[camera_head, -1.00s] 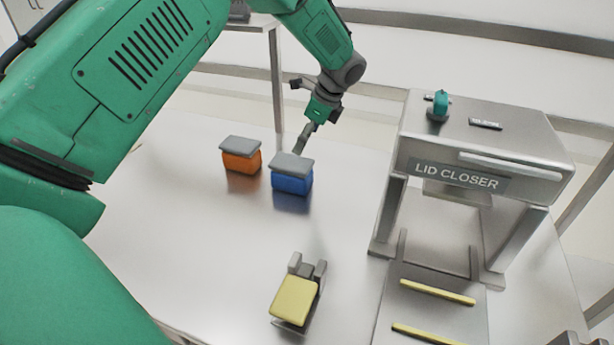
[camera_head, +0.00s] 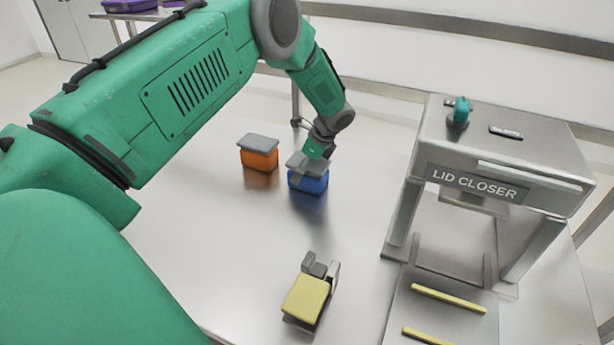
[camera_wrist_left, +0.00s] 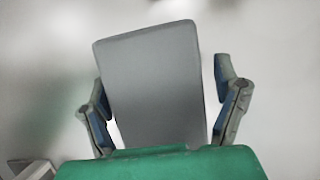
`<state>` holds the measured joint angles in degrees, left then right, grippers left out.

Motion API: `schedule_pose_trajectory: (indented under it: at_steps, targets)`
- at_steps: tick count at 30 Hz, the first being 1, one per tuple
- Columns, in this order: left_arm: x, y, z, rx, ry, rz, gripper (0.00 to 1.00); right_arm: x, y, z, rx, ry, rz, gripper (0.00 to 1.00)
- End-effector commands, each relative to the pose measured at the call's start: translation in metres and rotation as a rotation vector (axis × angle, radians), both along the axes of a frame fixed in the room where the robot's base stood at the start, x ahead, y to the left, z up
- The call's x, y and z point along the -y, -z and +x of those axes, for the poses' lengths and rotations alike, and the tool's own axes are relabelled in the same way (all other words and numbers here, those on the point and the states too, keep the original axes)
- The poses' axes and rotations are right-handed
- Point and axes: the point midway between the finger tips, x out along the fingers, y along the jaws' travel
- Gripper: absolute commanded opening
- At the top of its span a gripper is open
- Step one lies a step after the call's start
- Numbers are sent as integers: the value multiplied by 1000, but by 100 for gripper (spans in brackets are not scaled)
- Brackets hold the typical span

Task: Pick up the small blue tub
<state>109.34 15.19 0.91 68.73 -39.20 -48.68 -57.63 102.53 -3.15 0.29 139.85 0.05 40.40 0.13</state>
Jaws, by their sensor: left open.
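The small blue tub (camera_head: 308,184) stands on the metal table with a grey lid on top. My left gripper (camera_head: 312,162) is right above it in the head view, its arm coming in from the left. In the left wrist view the grey lid (camera_wrist_left: 155,85) lies between the two open fingers of my left gripper (camera_wrist_left: 165,95), with a gap at the right finger. The blue body is hidden below the lid there. My right gripper is not in view.
An orange tub (camera_head: 259,158) with a grey lid stands just left of the blue one. The lid closer machine (camera_head: 475,185) stands at the right. A yellow-topped fixture (camera_head: 306,298) sits at the front. The table between them is clear.

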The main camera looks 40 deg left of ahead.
Motion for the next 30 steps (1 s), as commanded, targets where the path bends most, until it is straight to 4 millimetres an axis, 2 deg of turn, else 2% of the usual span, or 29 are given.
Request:
schedule_pose_trajectory:
  at_steps: [4, 20, 21, 25, 26, 30]
  targets:
    - [0, 9, -1, 1, 2, 1, 83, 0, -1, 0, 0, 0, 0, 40]
    - [-4, 14, -1, 0, 2, -1, 83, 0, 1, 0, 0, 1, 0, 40]
    - [-4, 14, -1, 0, 2, -1, 76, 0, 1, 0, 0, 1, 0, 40]
    - [-4, 13, -1, 0, 2, -1, 30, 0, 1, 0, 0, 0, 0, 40]
    - [-4, 14, -1, 0, 2, -1, 24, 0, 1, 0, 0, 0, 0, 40]
    - [-3, 14, -1, -2, 1, -1, 23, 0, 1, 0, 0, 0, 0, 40]
